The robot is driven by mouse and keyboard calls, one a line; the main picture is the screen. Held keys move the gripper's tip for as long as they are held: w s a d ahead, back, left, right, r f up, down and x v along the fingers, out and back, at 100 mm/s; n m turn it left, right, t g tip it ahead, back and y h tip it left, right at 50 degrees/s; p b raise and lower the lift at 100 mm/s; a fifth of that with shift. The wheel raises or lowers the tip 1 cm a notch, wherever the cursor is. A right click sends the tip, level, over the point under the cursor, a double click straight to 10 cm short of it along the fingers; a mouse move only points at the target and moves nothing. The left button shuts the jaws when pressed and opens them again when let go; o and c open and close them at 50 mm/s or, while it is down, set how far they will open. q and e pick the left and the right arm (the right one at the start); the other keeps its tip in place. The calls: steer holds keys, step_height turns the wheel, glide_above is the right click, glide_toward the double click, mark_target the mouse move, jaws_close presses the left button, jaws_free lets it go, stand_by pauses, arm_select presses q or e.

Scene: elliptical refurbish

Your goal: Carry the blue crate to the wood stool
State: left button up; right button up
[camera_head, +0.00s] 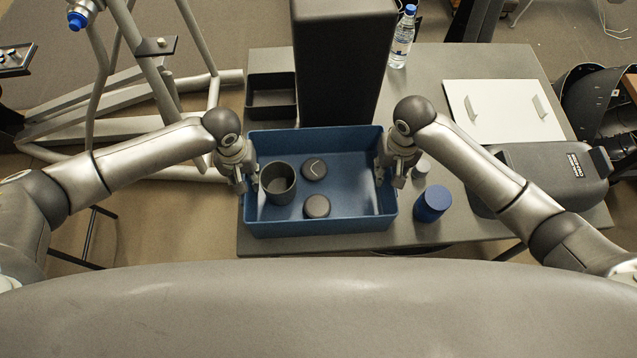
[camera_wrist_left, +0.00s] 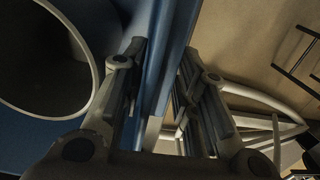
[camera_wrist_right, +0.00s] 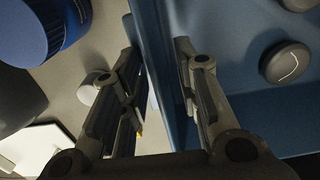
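The blue crate (camera_head: 330,227) rests on the grey table near its front edge. It holds a dark grey cup (camera_head: 278,182) and two dark round pieces (camera_head: 314,169) (camera_head: 317,206). My left gripper (camera_head: 238,178) is at the crate's left wall; in the left wrist view its fingers (camera_wrist_left: 163,48) are apart, one on each side of the wall. My right gripper (camera_head: 391,178) is at the right wall; in the right wrist view its fingers (camera_wrist_right: 157,48) also straddle the wall, with some gap showing. No wood stool can be made out.
A blue-lidded jar (camera_head: 433,203) and a small white piece (camera_head: 422,165) stand right of the crate. A tall dark box (camera_head: 343,60) and black tray (camera_head: 271,96) stand behind it. A bottle (camera_head: 402,38), white panel (camera_head: 503,112) and dark case (camera_head: 547,178) are farther right. A metal frame is left.

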arm_select(q)
jaws_close()
arm_select(e)
jaws_close()
arm_select(q)
steer(key=shift+r, duration=0.2)
arm_select(e)
steer(key=shift+r, duration=0.2)
